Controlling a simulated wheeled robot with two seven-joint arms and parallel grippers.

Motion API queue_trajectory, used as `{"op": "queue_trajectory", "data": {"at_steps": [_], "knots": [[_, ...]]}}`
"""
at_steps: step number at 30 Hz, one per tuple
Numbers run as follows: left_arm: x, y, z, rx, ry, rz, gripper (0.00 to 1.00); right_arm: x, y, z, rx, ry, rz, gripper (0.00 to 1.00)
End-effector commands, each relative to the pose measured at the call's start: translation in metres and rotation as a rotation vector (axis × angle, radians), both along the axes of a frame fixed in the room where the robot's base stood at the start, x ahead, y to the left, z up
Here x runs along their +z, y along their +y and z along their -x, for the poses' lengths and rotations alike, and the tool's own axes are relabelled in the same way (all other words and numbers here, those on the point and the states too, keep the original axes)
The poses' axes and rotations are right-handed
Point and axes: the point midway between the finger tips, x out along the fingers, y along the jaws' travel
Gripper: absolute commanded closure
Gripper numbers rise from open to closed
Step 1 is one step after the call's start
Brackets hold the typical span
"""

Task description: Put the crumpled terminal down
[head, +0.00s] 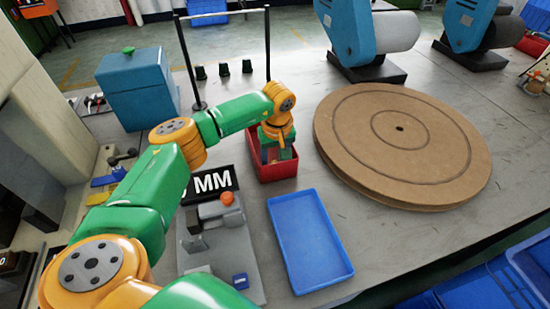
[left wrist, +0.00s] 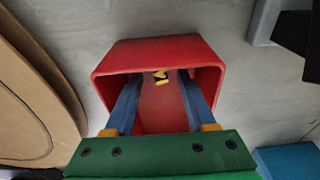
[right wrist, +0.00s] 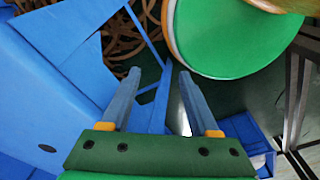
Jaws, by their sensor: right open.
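A small yellow-and-black piece, which looks like the crumpled terminal (left wrist: 161,78), shows inside the red box (left wrist: 150,47) in the left wrist view. I cannot tell whether it lies on the box floor or is above it. The red box also stands on the table in the head view (head: 278,174). My left gripper (left wrist: 158,88) reaches down into the box; its blue fingers are spread, with the terminal between them and gaps on both sides. In the head view the wrist hides most of the box's inside. My right gripper (right wrist: 160,82) is open and empty, away from the table.
A blue tray (head: 310,240) lies empty in front of the red box. A grey fixture (head: 222,245) stands to its left and a round brown disc (head: 400,145) to its right. A thin black frame (head: 267,40) rises behind. Blue crates show under the right gripper.

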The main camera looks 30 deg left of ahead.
Motion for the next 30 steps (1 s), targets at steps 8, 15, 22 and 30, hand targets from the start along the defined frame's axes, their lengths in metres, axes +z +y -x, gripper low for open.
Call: {"op": "queue_trajectory", "data": {"at_steps": [8, 15, 22, 30], "knots": [[0.003, 0.000, 0.000, 0.000, 0.000, 0.000, 0.44, 0.002, 0.000, 0.000, 0.000, 0.000, -0.001, 0.39], [0.053, -0.005, 0.003, -0.003, -0.008, 0.000, 0.44, -0.003, 0.000, 0.000, 0.000, 0.000, -0.001, 0.39], [0.109, -0.010, 0.007, 0.000, -0.005, 0.000, 0.44, -0.004, 0.000, 0.000, 0.001, 0.000, -0.001, 0.39], [0.123, -0.011, 0.010, 0.000, 0.000, 0.000, 0.44, -0.004, 0.000, 0.000, 0.001, 0.000, 0.000, 0.39]]}}
